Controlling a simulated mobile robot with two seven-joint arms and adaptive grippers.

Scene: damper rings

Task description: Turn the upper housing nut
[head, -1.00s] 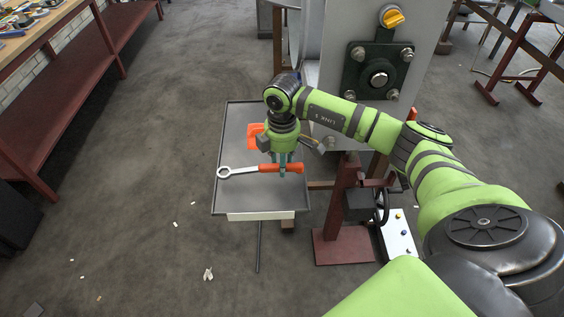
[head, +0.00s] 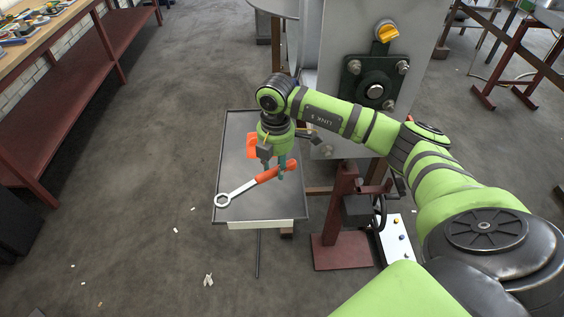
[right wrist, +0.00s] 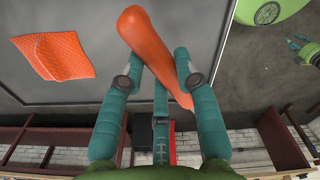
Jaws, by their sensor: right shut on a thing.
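My right gripper (head: 276,172) is shut on the orange handle of a ring wrench (head: 238,191) over the grey tray table. Its ring end points down-left in the head view, apart from the housing. In the right wrist view, the orange handle (right wrist: 152,45) lies slantwise between my teal fingers (right wrist: 166,78). The dark square housing (head: 376,84) is on the grey upright panel, up and right of the gripper. Its corners carry nuts, with upper ones at left (head: 355,67) and right (head: 402,67).
The tray table (head: 234,150) has a raised rim; an orange cloth (right wrist: 55,57) lies on it. A yellow knob (head: 387,32) sits above the housing. A dark red stand (head: 345,205) with a handwheel (head: 380,212) stands right of the tray. Open floor lies left.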

